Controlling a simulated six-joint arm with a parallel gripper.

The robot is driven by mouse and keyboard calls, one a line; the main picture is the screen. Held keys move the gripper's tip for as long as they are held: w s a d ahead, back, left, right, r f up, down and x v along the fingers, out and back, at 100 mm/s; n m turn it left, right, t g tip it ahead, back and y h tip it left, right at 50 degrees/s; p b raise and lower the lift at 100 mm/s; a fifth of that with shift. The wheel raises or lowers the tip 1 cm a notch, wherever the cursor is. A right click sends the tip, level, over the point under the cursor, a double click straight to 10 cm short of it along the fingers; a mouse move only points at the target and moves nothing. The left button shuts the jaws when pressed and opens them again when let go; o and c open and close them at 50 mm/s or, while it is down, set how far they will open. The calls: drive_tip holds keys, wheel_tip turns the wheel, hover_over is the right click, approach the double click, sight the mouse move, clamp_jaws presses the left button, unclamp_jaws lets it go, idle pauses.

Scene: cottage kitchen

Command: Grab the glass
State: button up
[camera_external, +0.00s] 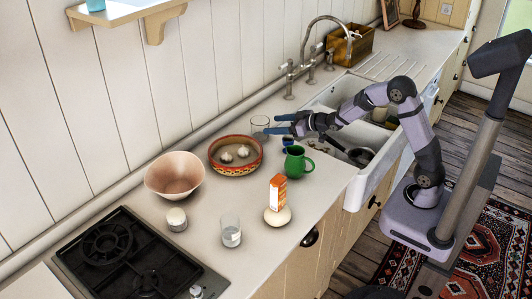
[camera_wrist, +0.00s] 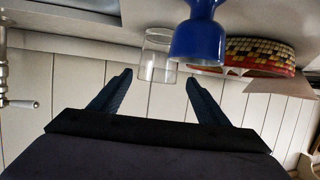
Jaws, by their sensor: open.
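A clear glass (camera_external: 260,125) stands on the counter near the wall, left of my gripper (camera_external: 277,124). In the wrist view, which shows the counter upside down, the glass (camera_wrist: 157,58) lies between the lines of my gripper's two fingers (camera_wrist: 159,78). The fingers are spread apart with nothing held. The glass is just beyond or around the fingertips; I cannot tell the exact depth. A second clear glass (camera_external: 230,231) stands farther forward, near the stove.
A blue cup-like object (camera_wrist: 196,40) is close beside the glass. A patterned bowl (camera_external: 226,166) with white bulbs, a green mug (camera_external: 296,163), a pink bowl (camera_external: 174,178) and an orange-white carton (camera_external: 277,192) stand nearby. The sink (camera_external: 337,94) and tap (camera_external: 306,50) are to the right.

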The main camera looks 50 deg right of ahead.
sight(268, 125)
drive_tip(key=shift+p+x, duration=0.9)
drive_tip(key=shift+x, duration=2.4)
drive_tip(key=shift+p+x, duration=1.25)
drive_tip(key=shift+x, duration=1.35)
drive_tip(key=shift+d, duration=0.15)
drive_tip(key=shift+r, duration=0.1)
drive_tip(key=c, duration=1)
drive_tip(key=shift+r, duration=0.1)
